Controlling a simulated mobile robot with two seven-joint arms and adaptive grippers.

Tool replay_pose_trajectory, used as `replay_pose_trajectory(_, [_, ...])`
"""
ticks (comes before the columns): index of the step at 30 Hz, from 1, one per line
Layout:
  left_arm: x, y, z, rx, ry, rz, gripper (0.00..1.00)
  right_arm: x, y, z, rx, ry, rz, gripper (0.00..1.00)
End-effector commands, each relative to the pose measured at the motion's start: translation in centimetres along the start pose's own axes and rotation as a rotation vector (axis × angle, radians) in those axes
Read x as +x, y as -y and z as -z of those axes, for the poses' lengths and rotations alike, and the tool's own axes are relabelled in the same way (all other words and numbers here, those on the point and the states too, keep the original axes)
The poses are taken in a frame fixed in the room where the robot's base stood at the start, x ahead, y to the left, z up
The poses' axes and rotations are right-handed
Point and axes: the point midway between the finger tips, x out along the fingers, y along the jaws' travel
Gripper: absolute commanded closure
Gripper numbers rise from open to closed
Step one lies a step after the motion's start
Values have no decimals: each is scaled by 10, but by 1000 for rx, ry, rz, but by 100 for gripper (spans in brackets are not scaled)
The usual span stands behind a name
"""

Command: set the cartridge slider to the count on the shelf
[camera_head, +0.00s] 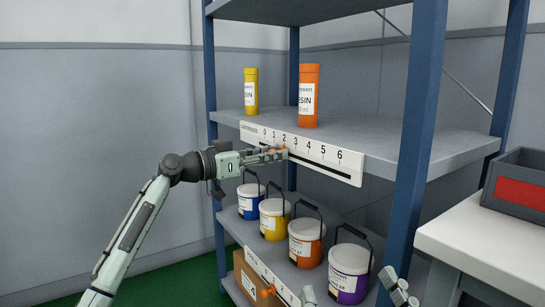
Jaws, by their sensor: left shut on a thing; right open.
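A white slider scale (350,168) numbered 0 to 6 runs along the front edge of the upper shelf. Its orange slider knob (284,148) sits at about the 2, partly hidden by my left gripper. My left gripper (277,154) reaches in from the left and is shut on the knob. On the shelf above stand two upright cartridges: a yellow one (250,91) and a taller orange one (309,96).
Several lidded buckets stand on the lower shelf, including a purple-labelled one (350,270). A second scale (285,288) with an orange knob (267,293) runs along that shelf's front. A blue post (418,130) and a white table (475,235) with a grey bin (517,182) stand right.

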Motion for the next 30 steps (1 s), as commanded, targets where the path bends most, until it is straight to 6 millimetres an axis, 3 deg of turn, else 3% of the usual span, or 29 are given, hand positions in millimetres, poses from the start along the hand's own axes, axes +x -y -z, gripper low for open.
replay_pose_trajectory(13, [0,0,-1,-1,2,-1,100,0,0,2,-1,-11,0,9])
replay_pose_trajectory(14, [0,0,-1,-1,2,-1,79,0,0,2,-1,-11,0,9])
replay_pose_trajectory(18, [0,0,-1,-1,2,-1,61,0,0,2,-1,-11,0,9])
replay_pose_trajectory(30, [-6,1,-1,-1,1,1,59,0,-1,0,-2,-4,-1,9])
